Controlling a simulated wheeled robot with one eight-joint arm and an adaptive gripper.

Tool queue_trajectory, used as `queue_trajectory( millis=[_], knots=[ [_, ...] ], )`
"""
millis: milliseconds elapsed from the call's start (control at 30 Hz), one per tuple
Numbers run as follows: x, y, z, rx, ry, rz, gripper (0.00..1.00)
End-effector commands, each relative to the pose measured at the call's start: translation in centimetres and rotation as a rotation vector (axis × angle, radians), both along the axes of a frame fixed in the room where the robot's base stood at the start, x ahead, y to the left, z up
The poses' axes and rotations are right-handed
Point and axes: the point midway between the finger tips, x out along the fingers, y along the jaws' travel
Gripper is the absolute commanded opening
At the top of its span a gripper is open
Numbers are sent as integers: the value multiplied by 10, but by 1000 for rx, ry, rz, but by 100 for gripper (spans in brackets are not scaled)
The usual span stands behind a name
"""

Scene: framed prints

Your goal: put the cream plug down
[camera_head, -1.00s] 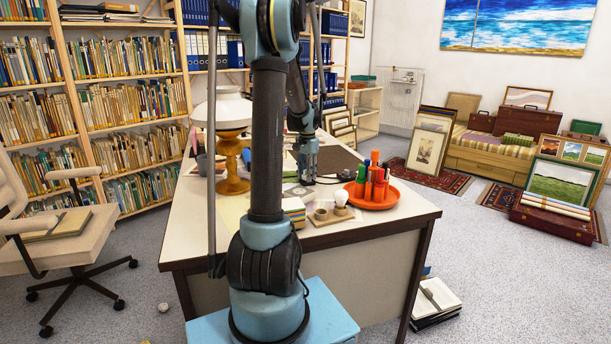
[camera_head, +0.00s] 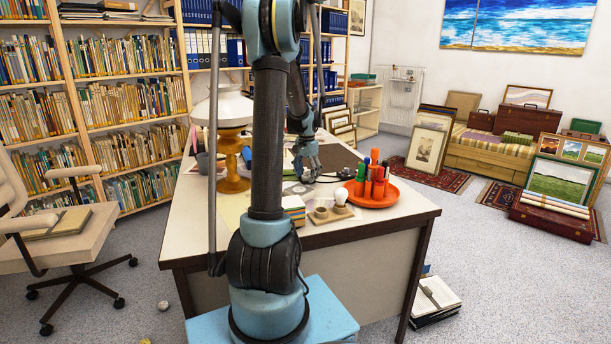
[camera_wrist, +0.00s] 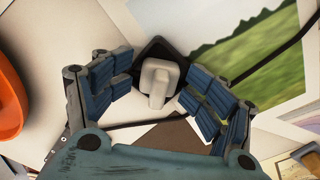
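The cream plug (camera_wrist: 158,82) shows in the middle of the wrist view, on or just above a dark square piece (camera_wrist: 150,50). My gripper (camera_wrist: 156,74) is around it, with its blue-padded fingers spread to the left and right. Gaps show between the pads and the plug, so the gripper looks open. In the head view my gripper (camera_head: 307,174) is low over the desk (camera_head: 355,228). The plug cannot be made out there.
A landscape print (camera_wrist: 245,65) lies right of the plug, with a black cable (camera_wrist: 265,62) across it. An orange tray (camera_head: 378,200) with upright markers stands right of my gripper. A lamp (camera_head: 229,130) stands to the left. A small wooden holder (camera_head: 330,213) is nearer the front edge.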

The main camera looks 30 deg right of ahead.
Motion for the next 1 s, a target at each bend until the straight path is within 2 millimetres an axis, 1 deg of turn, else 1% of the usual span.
queue_trajectory(
  millis=[33, 667, 767, 867, 1000],
  knots=[
    [2, 0, 1, -3, -10, 3, 52],
    [-1, 0, 9, -4, -17, 4, 51],
    [-1, 1, 17, -4, -17, 4, 51],
    [-1, 0, 31, -4, -17, 4, 51],
    [-1, 0, 57, -4, -17, 4, 51]
  ],
)
